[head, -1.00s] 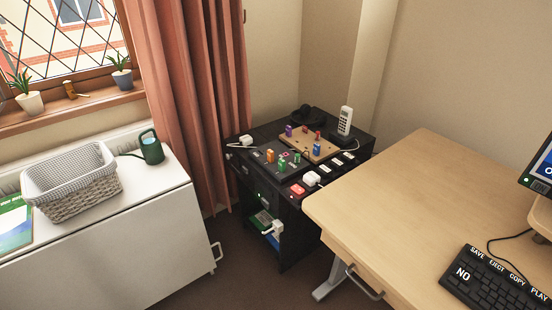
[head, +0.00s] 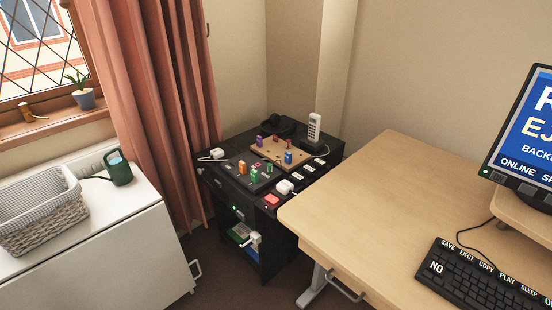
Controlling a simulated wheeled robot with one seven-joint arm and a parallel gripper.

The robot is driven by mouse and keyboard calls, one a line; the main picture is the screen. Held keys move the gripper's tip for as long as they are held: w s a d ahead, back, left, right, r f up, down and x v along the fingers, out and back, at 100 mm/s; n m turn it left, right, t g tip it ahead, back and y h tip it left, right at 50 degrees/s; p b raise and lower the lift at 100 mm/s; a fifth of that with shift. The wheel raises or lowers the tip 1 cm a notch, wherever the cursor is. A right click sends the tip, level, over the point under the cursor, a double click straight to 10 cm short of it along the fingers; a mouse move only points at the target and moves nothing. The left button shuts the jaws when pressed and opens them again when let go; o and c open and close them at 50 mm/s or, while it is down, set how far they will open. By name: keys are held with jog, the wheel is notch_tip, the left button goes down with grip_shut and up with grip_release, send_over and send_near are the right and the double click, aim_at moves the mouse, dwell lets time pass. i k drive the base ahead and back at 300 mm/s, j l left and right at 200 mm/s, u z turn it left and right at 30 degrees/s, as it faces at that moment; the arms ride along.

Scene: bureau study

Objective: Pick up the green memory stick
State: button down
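Two small green upright pieces stand on the black cabinet (head: 222,186) in the head view: one green piece (head: 254,175) is nearer, and a smaller green piece (head: 269,168) is just right of it. They look like memory sticks standing in a dark panel, but are too small to tell apart surely. An orange stick (head: 241,167) stands to their left. A wooden board (head: 270,151) behind them carries a purple piece (head: 260,140), a blue piece (head: 288,157) and reddish pieces. My gripper is not in view.
A wooden desk (head: 370,205) with a keyboard (head: 470,275) and monitor (head: 525,125) stands at right. A white cabinet (head: 95,245) with a basket (head: 45,212) and watering can (head: 118,168) stands at left. Dark floor shows between the furniture.

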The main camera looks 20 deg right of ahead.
aim_at(254, 174)
jog(key=i+j+u, duration=0.3)
jog(key=i, duration=0.5)
jog(key=i+u, duration=0.3)
jog(key=i, duration=0.5)
